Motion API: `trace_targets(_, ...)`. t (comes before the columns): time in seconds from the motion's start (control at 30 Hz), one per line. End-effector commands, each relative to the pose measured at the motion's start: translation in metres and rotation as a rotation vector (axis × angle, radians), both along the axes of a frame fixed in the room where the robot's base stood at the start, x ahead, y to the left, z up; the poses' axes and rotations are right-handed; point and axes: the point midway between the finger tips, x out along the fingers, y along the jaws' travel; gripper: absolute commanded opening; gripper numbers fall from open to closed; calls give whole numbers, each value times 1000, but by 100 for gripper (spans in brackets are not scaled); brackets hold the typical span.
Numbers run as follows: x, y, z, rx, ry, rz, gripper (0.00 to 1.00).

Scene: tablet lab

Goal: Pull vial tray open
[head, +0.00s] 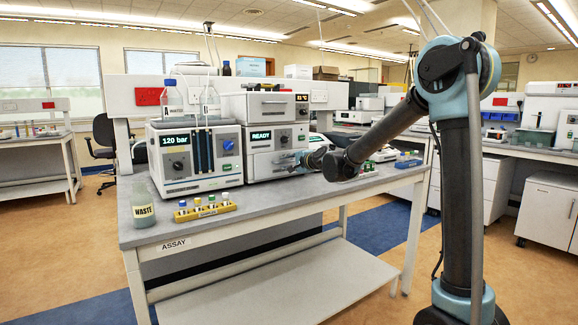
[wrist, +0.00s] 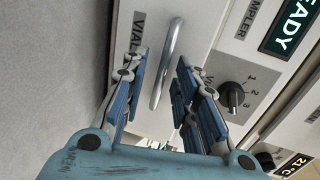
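The vial tray's front panel (wrist: 203,25) is light grey, with a "VIAL" label and a silver bar handle (wrist: 167,62) in the wrist view. The tray looks closed in the sampler (head: 261,137), the white unit with the "READY" display. My gripper (wrist: 160,72) is open, its blue-padded fingers standing on either side of the handle. Gaps show between the handle and both fingers.
A selector knob (wrist: 232,97) sits close beside the right finger. A white pump unit (head: 190,157) reading "120 bar" stands left of the sampler. A yellow sample rack (head: 206,211) and a waste bottle (head: 144,208) stand near the bench's front edge. Bare benchtop (head: 275,199) lies before the sampler.

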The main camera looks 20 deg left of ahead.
Motion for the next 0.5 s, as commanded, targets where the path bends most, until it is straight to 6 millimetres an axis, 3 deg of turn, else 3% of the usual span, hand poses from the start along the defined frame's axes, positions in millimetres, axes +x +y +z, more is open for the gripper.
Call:
trace_targets(0.27,1,1,0,0,0,0,28)
trace_targets(0.4,1,1,0,0,0,0,0)
trace_targets(0.5,0,1,0,0,0,0,0)
